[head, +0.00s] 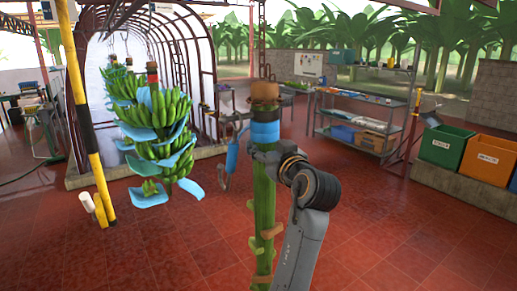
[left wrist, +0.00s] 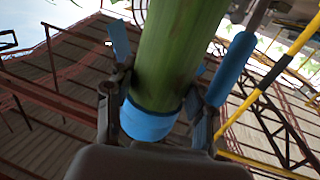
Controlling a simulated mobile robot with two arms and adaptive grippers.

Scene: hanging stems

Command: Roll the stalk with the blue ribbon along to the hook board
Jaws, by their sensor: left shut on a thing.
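The green stalk (head: 264,205), stripped of fruit with short cut stubs, hangs upright in the middle of the head view. The blue ribbon (head: 265,131) is wrapped around its upper part, under a brown top. My left gripper (head: 266,157) is shut on the stalk just below the ribbon. In the left wrist view, the stalk (left wrist: 178,50) runs between the fingers (left wrist: 158,105) and the ribbon (left wrist: 148,121) shows close to the palm. A pale board (head: 308,64) is on the back wall; I cannot tell whether it bears hooks. My right gripper is out of view.
A blue-handled hook (head: 231,158) hangs just left of the stalk. A shelf rack (head: 365,110) and green and orange crates (head: 487,159) stand right. Red floor between is open.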

